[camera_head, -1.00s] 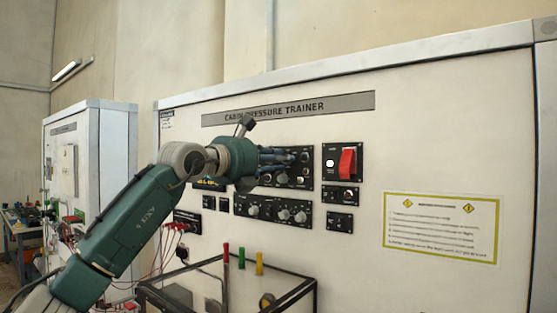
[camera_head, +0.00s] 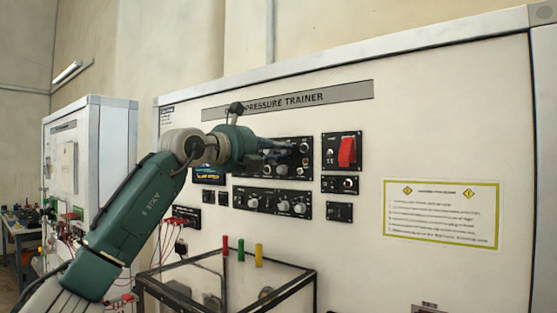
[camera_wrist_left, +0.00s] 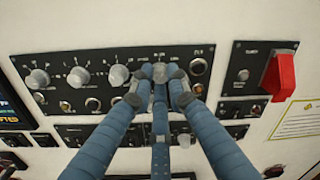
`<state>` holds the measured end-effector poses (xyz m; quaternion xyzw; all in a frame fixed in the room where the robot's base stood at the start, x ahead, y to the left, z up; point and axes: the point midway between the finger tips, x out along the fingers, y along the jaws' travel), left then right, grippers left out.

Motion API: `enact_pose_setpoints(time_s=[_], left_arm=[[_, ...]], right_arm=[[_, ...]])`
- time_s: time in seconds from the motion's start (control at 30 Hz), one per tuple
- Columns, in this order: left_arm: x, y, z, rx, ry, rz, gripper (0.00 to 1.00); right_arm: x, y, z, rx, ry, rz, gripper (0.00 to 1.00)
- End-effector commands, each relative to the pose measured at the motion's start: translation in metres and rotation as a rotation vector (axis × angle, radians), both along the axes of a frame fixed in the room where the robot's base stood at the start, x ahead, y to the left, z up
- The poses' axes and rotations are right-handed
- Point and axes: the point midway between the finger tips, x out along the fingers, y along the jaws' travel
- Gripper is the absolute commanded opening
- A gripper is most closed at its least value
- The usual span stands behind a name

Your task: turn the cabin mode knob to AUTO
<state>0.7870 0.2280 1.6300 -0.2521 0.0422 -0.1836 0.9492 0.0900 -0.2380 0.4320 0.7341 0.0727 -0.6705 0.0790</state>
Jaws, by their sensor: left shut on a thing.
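The upper black control panel (camera_wrist_left: 98,95) carries a row of grey knobs. My left gripper (camera_wrist_left: 161,82) is shut around the rightmost large knob (camera_wrist_left: 160,71), with fingers at both sides and a third below. In the head view my left gripper (camera_head: 288,149) reaches this panel (camera_head: 307,172) from the left and hides much of it. The labels are too small to read, so I cannot tell the knob's name or setting. My right gripper is not in view.
A lower knob panel (camera_head: 272,202) sits just below. A red guarded switch (camera_head: 347,152) is to the right. A framed clear box (camera_head: 230,280) with coloured posts stands below the panels. A yellow-edged notice (camera_head: 441,213) hangs on the bare right side.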

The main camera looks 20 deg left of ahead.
Motion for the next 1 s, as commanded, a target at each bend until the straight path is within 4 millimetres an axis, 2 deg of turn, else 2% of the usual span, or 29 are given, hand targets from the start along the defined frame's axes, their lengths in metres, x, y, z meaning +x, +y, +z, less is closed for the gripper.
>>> enact_pose_setpoints(time_s=[0.1,1.0], left_arm=[[0.000,0.000,-0.003,-0.104,0.036,0.000,0.00],[0.000,0.000,-0.004,-0.904,0.329,0.002,0.00]], right_arm=[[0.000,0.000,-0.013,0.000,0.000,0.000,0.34],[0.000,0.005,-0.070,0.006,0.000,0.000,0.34]])
